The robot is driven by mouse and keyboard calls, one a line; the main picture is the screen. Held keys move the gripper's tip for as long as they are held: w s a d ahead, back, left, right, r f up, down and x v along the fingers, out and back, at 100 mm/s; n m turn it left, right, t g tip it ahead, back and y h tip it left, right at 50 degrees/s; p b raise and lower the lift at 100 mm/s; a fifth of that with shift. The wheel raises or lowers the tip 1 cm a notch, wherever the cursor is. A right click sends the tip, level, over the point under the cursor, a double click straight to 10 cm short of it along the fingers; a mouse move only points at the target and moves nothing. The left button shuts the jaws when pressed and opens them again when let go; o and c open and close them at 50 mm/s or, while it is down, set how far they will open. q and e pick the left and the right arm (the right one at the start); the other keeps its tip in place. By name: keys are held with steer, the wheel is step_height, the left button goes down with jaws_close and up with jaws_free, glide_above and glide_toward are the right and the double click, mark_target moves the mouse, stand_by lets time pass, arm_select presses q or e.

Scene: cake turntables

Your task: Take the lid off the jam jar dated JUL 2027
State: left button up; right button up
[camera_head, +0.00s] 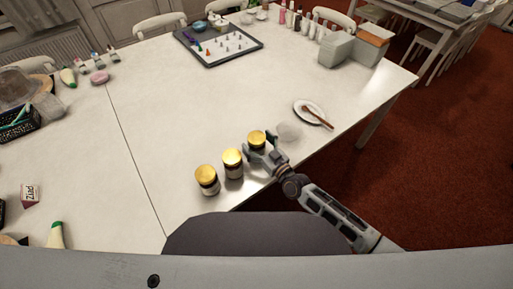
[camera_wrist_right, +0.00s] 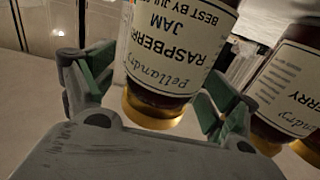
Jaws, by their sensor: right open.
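Three jam jars with gold lids stand in a slanting row near the table's front edge: a left jar (camera_head: 207,183), a middle jar (camera_head: 232,164) and a right jar (camera_head: 257,138). My right gripper (camera_head: 262,148) is open at the right jar, with a finger on either side of it. In the right wrist view that jar (camera_wrist_right: 172,50) appears upside down between the open fingers (camera_wrist_right: 148,85), its gold lid (camera_wrist_right: 152,108) lowest. Its label reads RASPBERRY JAM, BEST BY JUL; the year is cut off. I cannot tell whether the fingers touch it. My left gripper is not in view.
A neighbouring jar (camera_wrist_right: 290,85) is close beside the right finger. A white saucer with a wooden spoon (camera_head: 313,113) and a small pale round dish (camera_head: 289,131) lie to the right. A grey tray (camera_head: 207,60) stands far back. The table's middle is clear.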

steer(key=shift+w+a, duration=0.2)
stand_by(0.4)
steer(key=c, duration=1.6)
steer(key=shift+r, duration=0.15)
steer(key=shift+c, duration=0.2)
